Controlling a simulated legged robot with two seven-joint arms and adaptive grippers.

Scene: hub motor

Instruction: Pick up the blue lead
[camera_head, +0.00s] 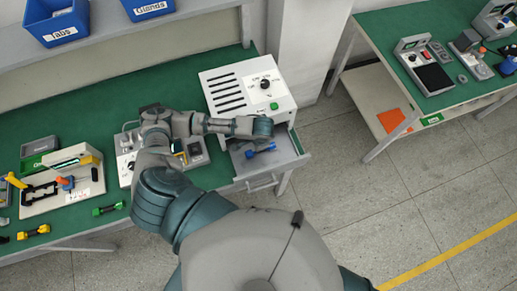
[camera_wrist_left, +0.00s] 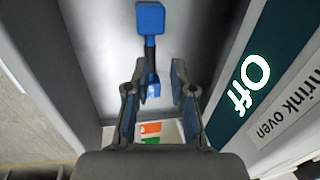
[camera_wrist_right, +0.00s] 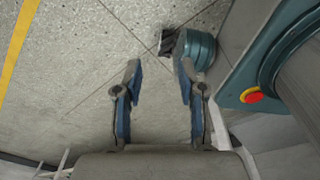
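The blue lead (camera_head: 261,150) lies in the open drawer (camera_head: 285,160) of the white shrink oven (camera_head: 248,88). It has a blue block at each end and a dark middle. In the left wrist view the lead (camera_wrist_left: 151,18) runs upright down the picture, its lower end showing between my fingers. My left gripper (camera_wrist_left: 156,74) is open over the drawer, with a gap on both sides of the lead; its height above it is hard to tell. In the head view my left wrist hides part of the drawer's back. My right gripper (camera_wrist_right: 160,72) is open and empty above the floor.
The oven's drawer walls and front handle (camera_head: 262,184) stand close around the lead. A green lead (camera_head: 108,208) and a yellow lead (camera_head: 34,232) lie at the green bench's front edge. A fixture board (camera_head: 65,190) stands at left. A second bench (camera_head: 440,60) stands at right beyond free floor.

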